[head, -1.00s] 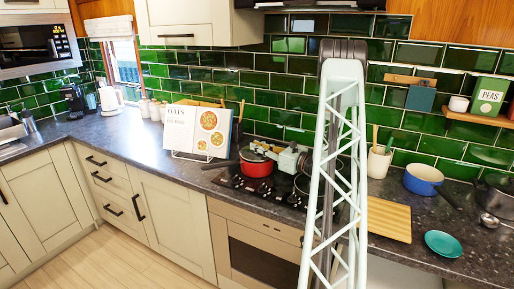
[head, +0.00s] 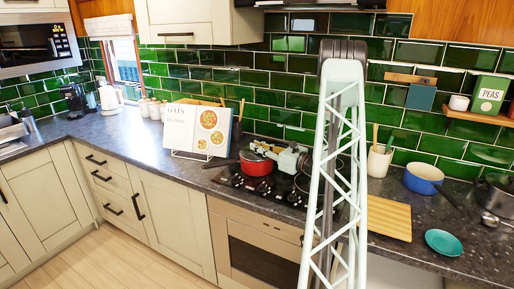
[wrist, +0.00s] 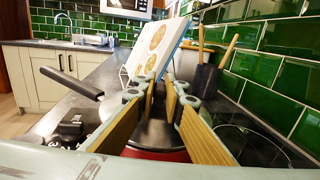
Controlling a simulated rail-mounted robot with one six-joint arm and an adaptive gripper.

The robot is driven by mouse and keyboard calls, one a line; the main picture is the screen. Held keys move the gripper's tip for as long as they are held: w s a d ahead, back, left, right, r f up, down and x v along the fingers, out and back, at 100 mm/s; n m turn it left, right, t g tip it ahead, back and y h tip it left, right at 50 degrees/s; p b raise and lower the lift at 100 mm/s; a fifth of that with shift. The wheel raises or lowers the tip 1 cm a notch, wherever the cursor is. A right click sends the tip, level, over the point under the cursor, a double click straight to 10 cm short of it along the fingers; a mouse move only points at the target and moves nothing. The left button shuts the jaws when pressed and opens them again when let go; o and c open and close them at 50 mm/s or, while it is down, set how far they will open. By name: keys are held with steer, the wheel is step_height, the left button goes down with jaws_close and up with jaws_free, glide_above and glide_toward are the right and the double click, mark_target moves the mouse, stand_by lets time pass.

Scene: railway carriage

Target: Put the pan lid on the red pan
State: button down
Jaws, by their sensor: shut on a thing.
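The red pan (head: 256,167) sits on the left part of the black hob, its dark handle (head: 222,164) pointing left. The dark pan lid (wrist: 160,132) is at the pan's top in the wrist view, with the red pan rim (wrist: 155,155) just below it. My gripper (head: 274,154) is at the pan's right side in the head view. In the wrist view my gripper (wrist: 160,92) has its fingers close together over the lid, shut on its knob, which is mostly hidden. I cannot tell whether the lid touches the rim all round.
An open recipe book (head: 198,131) stands on a wire rack left of the hob. A utensil pot (wrist: 207,80) stands behind the pan by the green tiled wall.

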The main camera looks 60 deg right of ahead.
steer(key=shift+f, duration=0.4)
stand_by(0.4)
steer(key=c, duration=2.6)
jaws_free()
steer(key=shift+c, duration=0.2)
steer(key=s, duration=1.2)
steer(key=shift+a, duration=0.3)
